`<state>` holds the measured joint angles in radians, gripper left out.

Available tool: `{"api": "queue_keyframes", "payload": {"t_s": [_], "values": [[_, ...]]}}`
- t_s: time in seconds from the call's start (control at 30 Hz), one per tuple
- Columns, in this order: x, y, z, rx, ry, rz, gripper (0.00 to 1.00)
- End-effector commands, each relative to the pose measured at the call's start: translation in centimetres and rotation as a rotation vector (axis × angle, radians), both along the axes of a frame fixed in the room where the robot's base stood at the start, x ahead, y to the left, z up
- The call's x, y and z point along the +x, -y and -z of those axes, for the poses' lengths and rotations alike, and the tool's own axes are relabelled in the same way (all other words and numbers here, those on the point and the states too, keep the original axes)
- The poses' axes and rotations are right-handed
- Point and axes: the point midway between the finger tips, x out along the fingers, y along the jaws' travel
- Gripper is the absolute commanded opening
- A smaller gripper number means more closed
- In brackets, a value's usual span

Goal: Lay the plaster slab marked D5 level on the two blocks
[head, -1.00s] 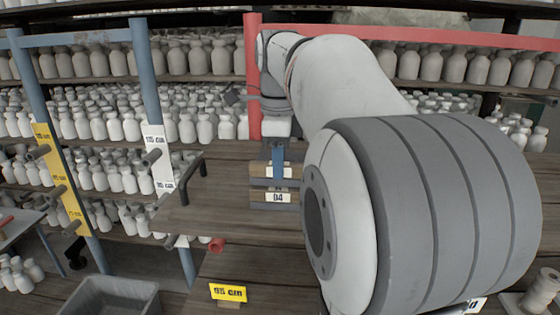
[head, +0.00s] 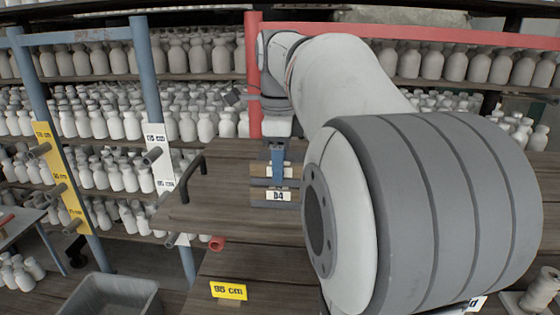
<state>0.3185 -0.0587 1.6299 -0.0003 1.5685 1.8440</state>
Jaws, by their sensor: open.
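My gripper (head: 277,164) is at the front of a small stack on the wooden bench, pointing down, with a blue finger showing. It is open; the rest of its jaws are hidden. In the stack, a lower piece (head: 258,195) carries a white label that reads like D4. Just above it is another piece (head: 258,171) with a pale label, partly covered by the blue finger and unreadable. I cannot make out a D5 mark. I cannot tell the two blocks apart from the stacked pieces, or whether the gripper touches the upper piece.
A black handle-like bar (head: 190,178) stands left of the stack. A yellow 95 cm sign (head: 229,291) and a red tube end (head: 217,243) are in front. Blue posts and shelves of pale bottles lie left and behind. A grey bin (head: 145,299) is lower left. My arm hides the right side.

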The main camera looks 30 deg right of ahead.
Motion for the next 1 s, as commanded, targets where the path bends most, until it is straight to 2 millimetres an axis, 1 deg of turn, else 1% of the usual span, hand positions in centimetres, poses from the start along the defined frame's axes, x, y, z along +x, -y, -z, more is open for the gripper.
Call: {"api": "queue_keyframes", "payload": {"t_s": [0.13, 0.23, 0.5, 0.6, 0.7, 1.0], "values": [[0.0, 0.0, -0.1, 0.001, -0.002, 0.000, 0.42], [0.0, 0.0, -0.9, -0.001, 0.001, 0.001, 0.42], [0.1, 0.0, -5.3, -0.001, 0.001, 0.001, 0.42], [0.1, 0.1, -6.6, -0.001, 0.002, 0.001, 0.42], [0.0, 0.0, -7.5, -0.001, 0.001, 0.001, 0.42], [0.0, 0.0, -7.8, 0.000, 0.000, 0.002, 0.42]]}}
